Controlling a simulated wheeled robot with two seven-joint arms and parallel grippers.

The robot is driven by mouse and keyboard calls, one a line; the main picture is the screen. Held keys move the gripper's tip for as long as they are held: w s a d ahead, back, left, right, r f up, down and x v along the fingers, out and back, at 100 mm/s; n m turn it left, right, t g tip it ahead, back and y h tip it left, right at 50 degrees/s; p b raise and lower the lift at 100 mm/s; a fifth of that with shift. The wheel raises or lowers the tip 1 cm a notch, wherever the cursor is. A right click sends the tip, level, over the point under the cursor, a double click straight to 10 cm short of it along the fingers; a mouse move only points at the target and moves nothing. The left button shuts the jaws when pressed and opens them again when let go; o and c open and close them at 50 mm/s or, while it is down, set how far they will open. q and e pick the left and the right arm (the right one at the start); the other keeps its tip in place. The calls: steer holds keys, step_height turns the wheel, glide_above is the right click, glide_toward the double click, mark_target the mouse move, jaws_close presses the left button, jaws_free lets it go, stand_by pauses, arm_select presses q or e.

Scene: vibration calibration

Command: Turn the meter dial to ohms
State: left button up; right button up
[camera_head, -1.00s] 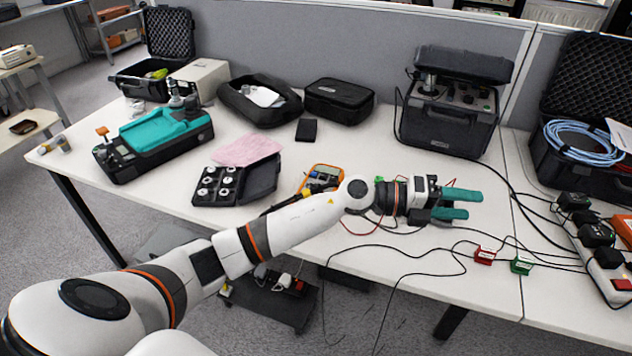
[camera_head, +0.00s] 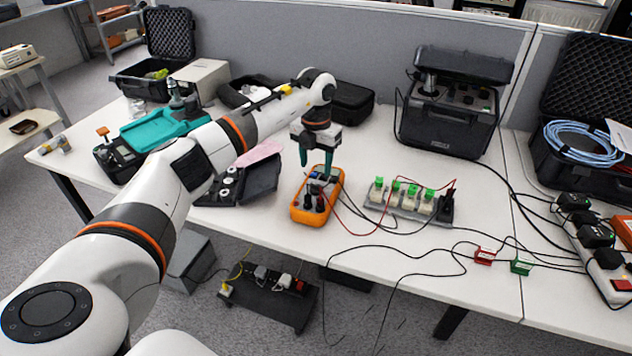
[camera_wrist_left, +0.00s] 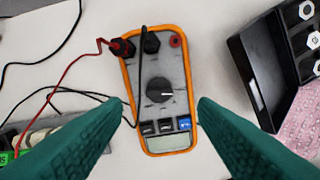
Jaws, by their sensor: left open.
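The meter (camera_head: 317,196) is orange-rimmed and lies on the white table. In the left wrist view the meter (camera_wrist_left: 160,75) shows whole, with its round black dial (camera_wrist_left: 159,90) near the middle. The dial's white mark points to the right in that view; its labels are too small to read. Red and black leads are plugged in at the end away from the screen. My left gripper (camera_head: 316,165) points down over the meter's screen end. My right gripper is not in view.
A strip of green-topped terminals (camera_head: 408,200) stands right of the meter, wired to its leads. An open black case (camera_head: 250,185) lies on its left. A large black instrument case (camera_head: 450,115) stands behind. Loose cables and red and green tags cross the front right.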

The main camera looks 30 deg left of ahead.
mark_target(316, 185)
arm_select(q)
step_height(316, 185, down, 7)
stand_by(0.3)
steer(key=c, duration=1)
steer(key=shift+o, duration=0.2)
steer(key=shift+m, duration=0.5)
steer(key=m, duration=0.2)
steer(key=shift+m+b, duration=0.3)
steer(key=shift+m, duration=0.1)
steer(key=shift+w+m+b, duration=0.1)
steer(key=shift+m+b, duration=0.25)
steer(key=shift+m, duration=1.65)
steer(key=shift+a, duration=0.1)
